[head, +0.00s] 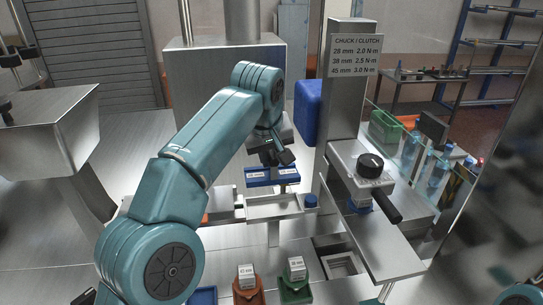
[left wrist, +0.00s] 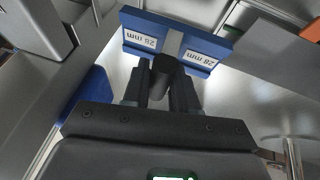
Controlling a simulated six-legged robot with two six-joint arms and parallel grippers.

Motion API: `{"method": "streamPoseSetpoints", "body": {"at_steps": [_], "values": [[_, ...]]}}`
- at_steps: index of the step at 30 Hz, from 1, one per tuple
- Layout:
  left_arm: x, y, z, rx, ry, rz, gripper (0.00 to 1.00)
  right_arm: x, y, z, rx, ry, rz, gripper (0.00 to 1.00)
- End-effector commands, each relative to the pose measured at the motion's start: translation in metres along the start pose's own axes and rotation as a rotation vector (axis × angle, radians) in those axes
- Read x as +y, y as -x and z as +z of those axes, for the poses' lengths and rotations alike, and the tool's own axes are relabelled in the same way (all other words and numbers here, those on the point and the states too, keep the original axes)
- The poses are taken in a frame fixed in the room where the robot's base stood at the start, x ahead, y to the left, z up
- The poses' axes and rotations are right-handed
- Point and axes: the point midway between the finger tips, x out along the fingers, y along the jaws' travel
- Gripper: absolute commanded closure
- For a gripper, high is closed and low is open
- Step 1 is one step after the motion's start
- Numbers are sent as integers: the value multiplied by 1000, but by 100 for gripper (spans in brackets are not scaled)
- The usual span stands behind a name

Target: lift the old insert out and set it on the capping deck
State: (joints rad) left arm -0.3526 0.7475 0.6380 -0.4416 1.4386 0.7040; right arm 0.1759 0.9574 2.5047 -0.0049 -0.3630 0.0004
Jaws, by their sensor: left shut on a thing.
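The old insert is a blue piece (head: 285,180) with two white size labels, in the middle of the head view. In the left wrist view the blue piece (left wrist: 207,50) reads 28 mm and has a grey strip across its middle. My left gripper (head: 275,157) is above it, shut on its dark round knob (left wrist: 164,70). The piece appears held above a narrow steel ledge (head: 275,210); any contact below is hidden. The steel capping deck (head: 232,236) spreads around the ledge. My right gripper is not in view.
A steel column with a capping head and black lever (head: 385,205) stands close on the right. A red holder labelled 45 mm (head: 248,288) and a green holder labelled 38 mm (head: 295,285) stand in front. A square-framed opening (head: 342,265) lies right of them.

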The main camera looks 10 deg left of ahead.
Motion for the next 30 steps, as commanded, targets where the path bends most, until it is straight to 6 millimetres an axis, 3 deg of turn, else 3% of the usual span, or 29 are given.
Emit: {"method": "streamPoseSetpoints", "body": {"at_steps": [12, 30], "values": [[3, 17, -7, 1, 0, 1, 100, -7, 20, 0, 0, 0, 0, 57], [6, 28, -11, 1, 0, 1, 100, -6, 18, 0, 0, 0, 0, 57]]}}
